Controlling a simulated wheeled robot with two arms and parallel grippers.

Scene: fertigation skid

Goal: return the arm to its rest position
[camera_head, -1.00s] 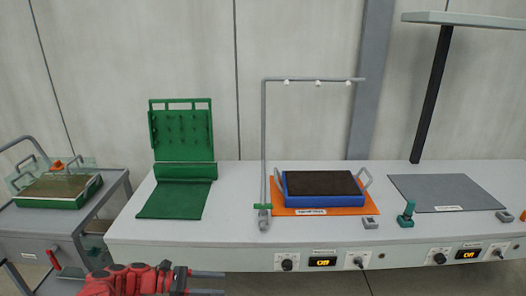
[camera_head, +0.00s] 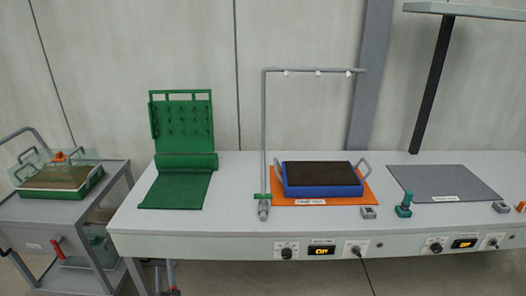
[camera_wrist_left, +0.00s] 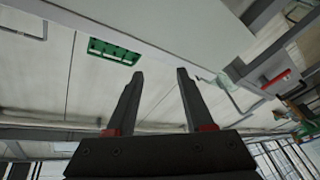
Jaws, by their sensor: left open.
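My left gripper (camera_head: 165,277) shows only as a small part at the bottom edge of the head view, in front of and below the bench's front edge. Its fingers point up in the picture and it is clear of the objects on the bench. In the left wrist view the two dark fingers (camera_wrist_left: 158,75) with red bases stand apart, with nothing between them. The rest of the left arm is out of the head view. My right gripper is not in view.
The grey bench (camera_head: 235,220) carries a green stand (camera_head: 182,122), a blue tray (camera_head: 322,191) of dark soil on an orange mat (camera_head: 362,197), a grey spray pipe (camera_head: 265,130) and a grey mat (camera_head: 445,180). A cart (camera_head: 60,212) with another tray stands at the left.

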